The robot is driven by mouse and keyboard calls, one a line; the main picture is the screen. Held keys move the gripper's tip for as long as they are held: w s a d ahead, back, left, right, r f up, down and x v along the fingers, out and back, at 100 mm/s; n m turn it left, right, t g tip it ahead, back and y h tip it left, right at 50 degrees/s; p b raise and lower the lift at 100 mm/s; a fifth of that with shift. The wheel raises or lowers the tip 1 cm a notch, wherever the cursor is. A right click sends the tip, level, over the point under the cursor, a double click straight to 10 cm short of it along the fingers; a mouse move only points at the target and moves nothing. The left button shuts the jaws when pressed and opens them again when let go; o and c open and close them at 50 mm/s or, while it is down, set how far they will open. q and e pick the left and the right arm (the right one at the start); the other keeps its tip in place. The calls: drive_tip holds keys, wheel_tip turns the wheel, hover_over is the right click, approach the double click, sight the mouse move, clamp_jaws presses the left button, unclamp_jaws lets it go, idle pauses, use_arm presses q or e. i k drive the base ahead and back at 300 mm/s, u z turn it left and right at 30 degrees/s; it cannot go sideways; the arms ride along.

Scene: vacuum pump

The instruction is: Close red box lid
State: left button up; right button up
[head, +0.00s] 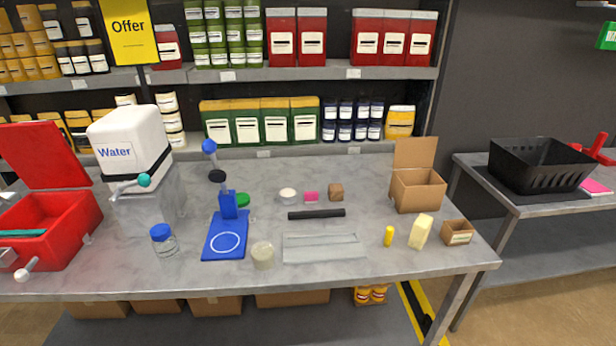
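The red box (48,232) stands at the left end of the grey table, cut off by the left picture edge. Its red lid (42,155) is open and stands up at the back, leaning slightly backward. A teal item (22,233) shows inside the box. A small rod with a pale round knob (27,270) shows at the box's front, near the table edge; I cannot tell what it belongs to. Neither of my grippers is in view.
A white water container (130,140) on a grey stand is close to the right of the box and lid. A clear jar with a blue cap (163,240) and a blue pump stand (228,235) are farther right. Stocked shelves run behind the table (120,278).

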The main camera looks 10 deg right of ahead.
sight(37, 151)
drive_tip(key=u, duration=1.4)
